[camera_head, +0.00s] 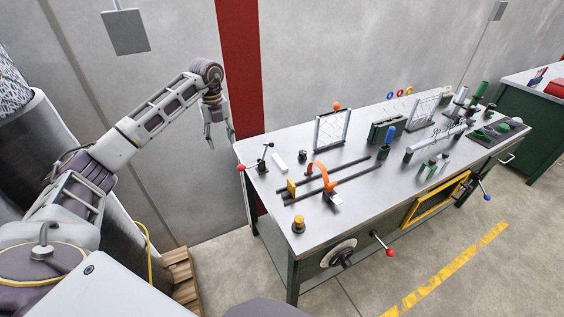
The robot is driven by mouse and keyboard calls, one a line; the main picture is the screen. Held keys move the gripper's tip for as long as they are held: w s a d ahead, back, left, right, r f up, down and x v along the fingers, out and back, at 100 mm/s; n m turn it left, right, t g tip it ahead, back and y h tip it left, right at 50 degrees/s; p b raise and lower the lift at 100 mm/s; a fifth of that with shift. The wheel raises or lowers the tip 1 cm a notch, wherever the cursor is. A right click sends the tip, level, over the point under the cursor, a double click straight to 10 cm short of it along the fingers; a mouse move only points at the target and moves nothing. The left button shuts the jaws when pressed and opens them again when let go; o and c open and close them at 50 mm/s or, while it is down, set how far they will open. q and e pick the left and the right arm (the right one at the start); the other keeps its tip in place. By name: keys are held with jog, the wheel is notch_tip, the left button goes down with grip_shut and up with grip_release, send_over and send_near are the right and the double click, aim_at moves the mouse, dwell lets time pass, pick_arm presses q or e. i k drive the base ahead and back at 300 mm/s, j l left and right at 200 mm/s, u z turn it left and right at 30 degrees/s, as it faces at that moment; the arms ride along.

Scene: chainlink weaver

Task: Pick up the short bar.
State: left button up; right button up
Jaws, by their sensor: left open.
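My left gripper (220,143) hangs fingers down in the air at the near left end of the workbench, in front of the wall and red column. It is open with nothing between its fingers. A small white bar-like block (279,161) lies on the bench top to the right of and below the gripper, apart from it. Dark rods (345,179) lie along the bench, with an orange curved handle (322,174) over them. I cannot tell for certain which piece is the short bar. My right gripper is out of view.
A red-ended crank (382,243) sticks out at the front. A pallet (181,275) stands at lower left. A red column (240,70) is behind.

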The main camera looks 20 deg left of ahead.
aim_at(282, 167)
jog(key=i+l, duration=0.2)
jog(key=i, duration=0.2)
jog(key=i+l, duration=0.15)
jog(key=i, duration=0.3)
